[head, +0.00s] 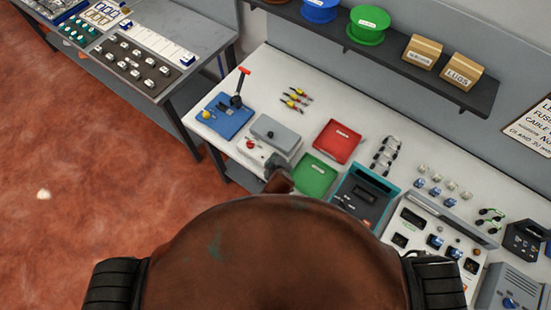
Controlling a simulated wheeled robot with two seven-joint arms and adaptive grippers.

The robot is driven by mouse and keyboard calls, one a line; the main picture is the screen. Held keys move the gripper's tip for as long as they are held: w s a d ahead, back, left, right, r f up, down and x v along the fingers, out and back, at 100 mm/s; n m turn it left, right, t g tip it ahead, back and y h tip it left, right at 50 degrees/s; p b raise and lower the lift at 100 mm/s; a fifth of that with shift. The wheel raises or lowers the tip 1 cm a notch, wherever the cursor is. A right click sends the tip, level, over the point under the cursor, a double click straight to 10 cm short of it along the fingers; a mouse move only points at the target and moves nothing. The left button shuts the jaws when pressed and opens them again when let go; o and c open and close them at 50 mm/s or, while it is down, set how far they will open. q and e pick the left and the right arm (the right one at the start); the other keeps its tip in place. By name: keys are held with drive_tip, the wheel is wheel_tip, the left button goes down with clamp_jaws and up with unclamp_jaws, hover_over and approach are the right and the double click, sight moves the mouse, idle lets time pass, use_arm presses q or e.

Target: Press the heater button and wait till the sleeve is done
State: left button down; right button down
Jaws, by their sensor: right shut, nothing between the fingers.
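The heater looks to be the white box with a grey lid (277,131) on the white bench, left of the red tray. On its front face is a small red button (250,144). My right gripper (276,164) is a small dark shape at the heater's front right corner, close to the front face and right of the red button. It is shut and empty. I cannot tell whether it touches the heater. The sleeve cannot be made out. My left gripper is not in view.
A red tray (337,142) and a green tray (314,177) lie right of the heater. A blue tool with a red-handled lever (229,118) stands to its left. A teal-edged device (364,194) is farther right. A shelf (392,65) with spools overhangs the bench back.

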drive_tip(key=shift+f, duration=0.35)
idle(0.5)
drive_tip(key=shift+r+p, duration=0.9)
drive_tip(key=shift+p, duration=0.1)
wheel_tip(320, 180, up, 5)
drive_tip(key=p, duration=0.5)
drive_tip(key=shift+r, duration=0.1)
idle(0.5)
